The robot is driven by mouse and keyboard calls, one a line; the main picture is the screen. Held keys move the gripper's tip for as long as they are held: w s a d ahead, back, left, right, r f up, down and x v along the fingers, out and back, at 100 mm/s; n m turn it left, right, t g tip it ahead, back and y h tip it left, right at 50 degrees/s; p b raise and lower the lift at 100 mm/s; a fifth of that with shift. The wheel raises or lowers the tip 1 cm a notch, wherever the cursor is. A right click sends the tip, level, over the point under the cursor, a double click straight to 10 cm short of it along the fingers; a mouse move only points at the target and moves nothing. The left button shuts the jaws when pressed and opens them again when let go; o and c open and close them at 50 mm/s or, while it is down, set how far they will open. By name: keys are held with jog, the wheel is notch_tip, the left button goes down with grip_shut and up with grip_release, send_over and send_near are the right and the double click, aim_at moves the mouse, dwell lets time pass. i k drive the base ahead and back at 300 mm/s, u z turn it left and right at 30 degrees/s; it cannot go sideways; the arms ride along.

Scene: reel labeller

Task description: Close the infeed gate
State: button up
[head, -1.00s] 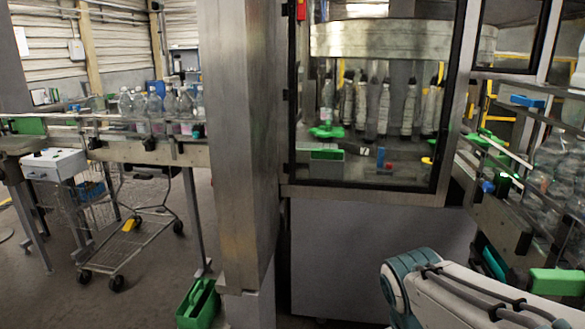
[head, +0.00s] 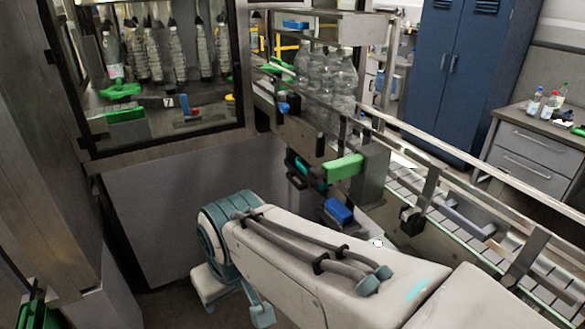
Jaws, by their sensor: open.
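I cannot make out for sure which part is the infeed gate. The conveyor (head: 400,172) runs from the right foreground to the machine on the left. On its near side are a green block (head: 345,167) and a blue part (head: 338,211) below it. Clear bottles (head: 325,75) stand close together on the conveyor near the machine. My pale arm with teal joints crosses the lower middle in front of the conveyor. My gripper does not show, and no contact with any part can be seen.
The glazed machine cabinet (head: 170,162) stands at left, with bottles and green parts behind its window. A metal post (head: 40,150) is at far left. A blue locker (head: 460,70) and a grey drawer bench (head: 535,150) stand beyond the conveyor.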

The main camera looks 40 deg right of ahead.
aim_at(330, 172)
jog(key=z, duration=1.3)
